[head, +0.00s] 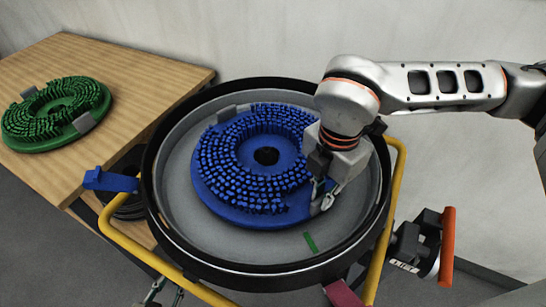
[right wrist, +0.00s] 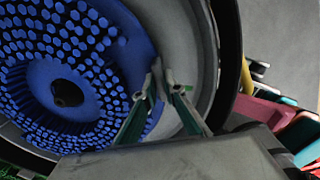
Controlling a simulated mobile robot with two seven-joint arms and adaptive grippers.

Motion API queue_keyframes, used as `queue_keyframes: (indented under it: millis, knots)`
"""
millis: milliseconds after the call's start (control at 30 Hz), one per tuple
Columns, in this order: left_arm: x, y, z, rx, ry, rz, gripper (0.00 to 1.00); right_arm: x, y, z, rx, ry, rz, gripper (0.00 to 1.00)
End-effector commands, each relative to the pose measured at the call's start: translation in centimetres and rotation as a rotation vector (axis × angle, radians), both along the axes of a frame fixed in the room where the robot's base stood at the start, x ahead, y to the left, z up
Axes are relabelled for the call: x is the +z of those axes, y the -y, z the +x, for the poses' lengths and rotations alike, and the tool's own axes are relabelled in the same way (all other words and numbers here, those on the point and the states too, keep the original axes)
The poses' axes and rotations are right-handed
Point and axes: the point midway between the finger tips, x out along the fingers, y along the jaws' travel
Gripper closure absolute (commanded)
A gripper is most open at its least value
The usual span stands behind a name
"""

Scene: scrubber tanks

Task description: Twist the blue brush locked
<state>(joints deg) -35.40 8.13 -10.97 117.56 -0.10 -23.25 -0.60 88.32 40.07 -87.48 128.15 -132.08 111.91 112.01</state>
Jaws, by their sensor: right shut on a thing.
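The blue brush (head: 240,212) lies bristles up inside the round grey tank (head: 180,215) with a black rim, and has a dark centre hole. My right gripper (head: 324,200) reaches down at the brush's right edge. In the right wrist view its fingers (right wrist: 167,88) are shut on a grey tab of the brush (right wrist: 156,72), beside the bristles. A green mark (head: 311,242) is on the tank at the near right. What look like my left gripper's fingertips (head: 164,294) show at the bottom edge, mostly out of frame.
A green brush (head: 55,112) with grey tabs lies on the wooden table (head: 125,75) at the left. A yellow tube frame (head: 130,243) surrounds the tank. A blue lever (head: 110,181) sticks out at left, and a dark red block (head: 343,294) is at the near right.

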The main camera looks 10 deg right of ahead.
Motion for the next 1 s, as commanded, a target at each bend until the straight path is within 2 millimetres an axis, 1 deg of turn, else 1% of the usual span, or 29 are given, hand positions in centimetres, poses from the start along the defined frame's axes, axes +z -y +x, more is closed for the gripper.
queue_keyframes:
  millis: [700,1000]
  knots:
    - [0.4,0.0,0.2,0.0,0.005,0.0,0.74,-0.1,-2.2,-1.2,-0.125,-0.005,0.0,1.0]
    - [0.5,0.0,0.2,0.0,0.005,0.0,0.74,-0.1,-2.6,-1.3,-0.152,-0.002,0.0,1.0]
